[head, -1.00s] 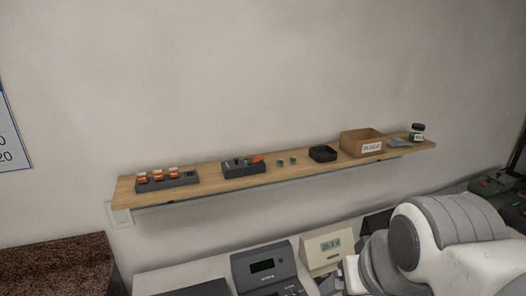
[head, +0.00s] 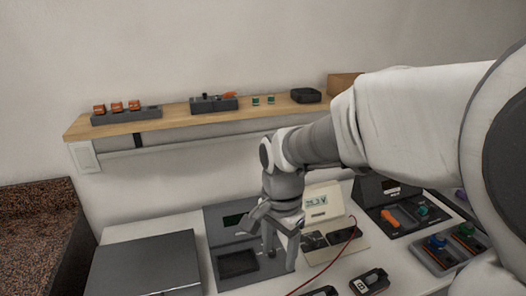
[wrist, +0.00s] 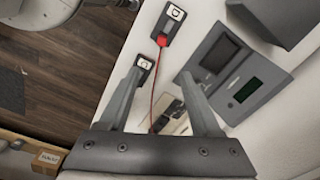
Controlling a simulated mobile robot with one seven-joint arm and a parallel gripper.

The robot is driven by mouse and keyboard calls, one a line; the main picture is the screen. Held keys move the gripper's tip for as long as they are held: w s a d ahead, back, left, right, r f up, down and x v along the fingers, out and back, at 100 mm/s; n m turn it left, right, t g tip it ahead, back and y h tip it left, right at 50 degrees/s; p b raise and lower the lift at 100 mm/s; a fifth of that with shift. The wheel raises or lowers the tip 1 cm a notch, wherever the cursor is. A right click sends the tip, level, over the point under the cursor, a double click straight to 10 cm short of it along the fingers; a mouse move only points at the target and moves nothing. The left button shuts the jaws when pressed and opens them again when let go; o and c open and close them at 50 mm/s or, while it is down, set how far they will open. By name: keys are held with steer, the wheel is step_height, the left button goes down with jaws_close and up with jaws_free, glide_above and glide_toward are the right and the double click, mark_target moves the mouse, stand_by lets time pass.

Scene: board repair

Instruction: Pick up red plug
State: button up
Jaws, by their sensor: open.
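The red plug (wrist: 163,40) shows in the wrist view as a small red block at the end of a thin red cable (wrist: 155,95). It sits at the edge of a black block with a white label (wrist: 173,22). In the head view the red cable (head: 325,268) runs off the bottom edge, and I cannot see the plug. My gripper (head: 280,256) is open and empty, pointing down above the bench near the grey console. In the wrist view its two fingers (wrist: 160,74) are spread, with the plug seen beyond their tips.
A second black block (wrist: 144,62) lies near the plug. The grey console (wrist: 232,72) is to its right. In the head view a cream meter (head: 325,203) stands behind my gripper, a tool tray (head: 420,228) is right, and a wooden shelf (head: 180,121) runs along the wall.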

steer(key=shift+m, duration=0.4)
steer(key=f+b, duration=0.1)
steer(key=f, duration=0.3)
steer(key=f+b, duration=0.1)
steer(key=f, duration=0.4)
steer(key=f+b, duration=0.1)
steer(key=f, duration=0.3)
steer(key=shift+w+a+f, duration=0.2)
steer(key=shift+w, duration=0.1)
steer(key=shift+w+a+f+b, duration=0.1)
steer(key=shift+f+b, duration=0.65)
steer(key=shift+f, duration=2.45)
jaws_close()
